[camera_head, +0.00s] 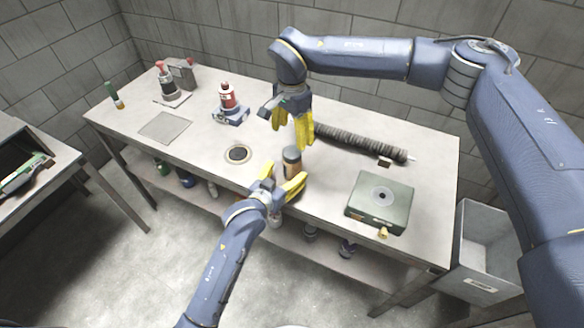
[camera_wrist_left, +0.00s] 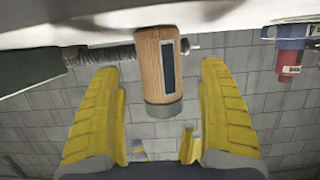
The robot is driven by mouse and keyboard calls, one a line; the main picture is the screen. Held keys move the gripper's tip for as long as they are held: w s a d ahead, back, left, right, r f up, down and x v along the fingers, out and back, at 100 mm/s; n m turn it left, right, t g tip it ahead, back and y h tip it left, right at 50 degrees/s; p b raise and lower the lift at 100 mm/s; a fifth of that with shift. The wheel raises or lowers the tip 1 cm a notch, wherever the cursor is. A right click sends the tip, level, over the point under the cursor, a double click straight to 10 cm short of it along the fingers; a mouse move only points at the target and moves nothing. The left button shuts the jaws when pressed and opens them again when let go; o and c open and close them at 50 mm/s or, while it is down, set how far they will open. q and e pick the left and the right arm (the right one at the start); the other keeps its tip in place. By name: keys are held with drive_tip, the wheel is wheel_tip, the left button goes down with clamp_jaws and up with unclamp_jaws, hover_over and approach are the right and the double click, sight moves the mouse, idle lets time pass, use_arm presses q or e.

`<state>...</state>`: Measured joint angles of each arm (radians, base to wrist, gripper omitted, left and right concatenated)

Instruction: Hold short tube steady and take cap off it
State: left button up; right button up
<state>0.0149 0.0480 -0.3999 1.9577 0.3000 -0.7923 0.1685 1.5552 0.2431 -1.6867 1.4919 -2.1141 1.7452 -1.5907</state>
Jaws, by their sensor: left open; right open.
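The short tube (camera_head: 291,170) stands upright on the table near its front edge, with a dark grey-green cap (camera_head: 291,154) on top. In the left wrist view, which is upside down, the tube (camera_wrist_left: 152,60) has a wood-coloured body with a dark window strip, and its cap (camera_wrist_left: 165,110) points down in the picture. My left gripper (camera_head: 284,180) is open, its yellow fingers spread to either side of the tube with gaps visible. My right gripper (camera_head: 292,132) is open and empty, fingers pointing down, above and behind the cap.
A long corrugated dark tube (camera_head: 360,142) lies along the back right of the table. A green box (camera_head: 380,200) sits at the right. A red bottle device (camera_head: 228,98), a round dark-centred ring (camera_head: 237,154) and a flat plate (camera_head: 163,127) lie to the left.

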sight(288, 171)
use_arm(q)
drive_tip(key=shift+x, duration=2.25)
drive_tip(key=shift+c, duration=0.4)
